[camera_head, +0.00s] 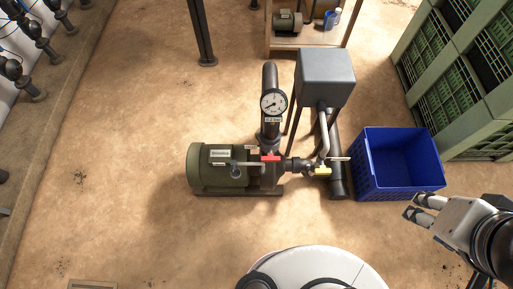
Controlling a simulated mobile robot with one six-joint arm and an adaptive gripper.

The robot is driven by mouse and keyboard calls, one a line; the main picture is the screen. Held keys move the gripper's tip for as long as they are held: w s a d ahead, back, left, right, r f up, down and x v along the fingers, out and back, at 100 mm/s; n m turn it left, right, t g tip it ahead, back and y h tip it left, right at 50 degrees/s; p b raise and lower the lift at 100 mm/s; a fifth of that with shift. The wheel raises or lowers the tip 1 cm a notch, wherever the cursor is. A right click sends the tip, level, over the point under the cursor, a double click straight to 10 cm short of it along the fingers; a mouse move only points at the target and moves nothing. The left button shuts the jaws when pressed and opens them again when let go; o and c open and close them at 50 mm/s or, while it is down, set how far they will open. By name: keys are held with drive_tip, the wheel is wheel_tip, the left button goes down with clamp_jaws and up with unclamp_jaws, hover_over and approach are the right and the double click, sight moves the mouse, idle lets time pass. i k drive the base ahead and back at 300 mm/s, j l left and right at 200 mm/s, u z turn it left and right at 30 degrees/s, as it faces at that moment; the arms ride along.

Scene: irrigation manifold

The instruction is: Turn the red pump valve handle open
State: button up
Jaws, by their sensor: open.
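The red pump valve handle (264,158) is a small red lever on the pipework at the right end of the green pump motor (219,167). It lies roughly level across the picture, below the round pressure gauge (273,102). A pale yellow handle (322,171) sits on a second valve to its right. My gripper (416,206) is at the lower right, open and empty, its two fingers pointing left. It is well apart from the red handle, with the near part of the blue crate just above it.
A blue crate (365,182) stands right of the pump. A grey box on legs (325,79) rises behind the valves. Green stacked crates (455,80) fill the upper right. A bench (310,41) stands at the back. The floor left and front of the pump is clear.

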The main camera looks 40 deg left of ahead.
sight(270, 158)
drive_tip(key=u, duration=1.55)
